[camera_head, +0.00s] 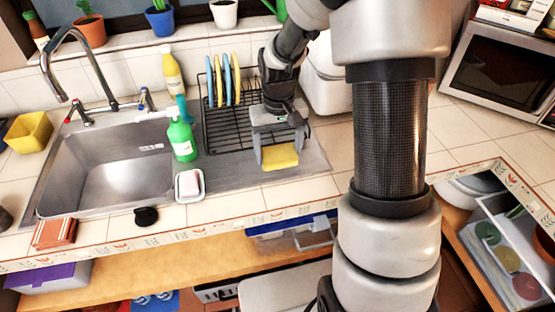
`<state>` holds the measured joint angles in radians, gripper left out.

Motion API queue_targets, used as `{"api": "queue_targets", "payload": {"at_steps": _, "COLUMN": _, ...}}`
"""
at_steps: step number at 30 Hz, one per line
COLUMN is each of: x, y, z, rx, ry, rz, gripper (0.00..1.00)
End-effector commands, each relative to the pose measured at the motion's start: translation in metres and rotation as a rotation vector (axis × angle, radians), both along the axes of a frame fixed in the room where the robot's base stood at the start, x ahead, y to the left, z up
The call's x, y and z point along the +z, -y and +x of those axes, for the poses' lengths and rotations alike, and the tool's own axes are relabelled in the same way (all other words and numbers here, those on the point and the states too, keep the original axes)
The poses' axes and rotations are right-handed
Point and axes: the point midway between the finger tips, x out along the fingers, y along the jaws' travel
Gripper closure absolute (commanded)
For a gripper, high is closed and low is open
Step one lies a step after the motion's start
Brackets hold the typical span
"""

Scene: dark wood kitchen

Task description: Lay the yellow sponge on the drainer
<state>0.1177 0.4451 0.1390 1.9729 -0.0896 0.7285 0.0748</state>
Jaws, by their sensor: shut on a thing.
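The yellow sponge (281,157) is held between the fingers of my gripper (279,152). My gripper is shut on it, pointing down over the front part of the grey drainer surface (225,172) right of the sink. I cannot tell whether the sponge touches the surface below. The black wire dish rack (228,131) stands behind and to the left of my gripper, with several blue and yellow plates (227,80) upright in it. My gripper and wrist hide the rack's right part.
A green bottle (182,139) and a soap dish (189,186) with pink soap stand left of the sponge. The sink (110,165) with its tap is farther left. A yellow bottle (173,74) stands behind. A white appliance (327,82) stands right of the rack. Bare tiled counter lies right of the drainer.

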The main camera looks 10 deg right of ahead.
Motion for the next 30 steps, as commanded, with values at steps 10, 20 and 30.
{"api": "queue_targets", "payload": {"at_steps": 10, "x": -0.032, "y": 0.0, "z": 0.0, "rx": 0.0, "ry": 0.001, "rz": 0.0, "gripper": 0.48}}
{"api": "queue_targets", "payload": {"at_steps": 20, "x": -0.036, "y": 0.0, "z": 0.0, "rx": 0.0, "ry": 0.0, "rz": 0.0, "gripper": 0.18}}
{"api": "queue_targets", "payload": {"at_steps": 30, "x": -0.035, "y": 0.0, "z": 0.0, "rx": 0.0, "ry": 0.0, "rz": 0.0, "gripper": 0.08}}
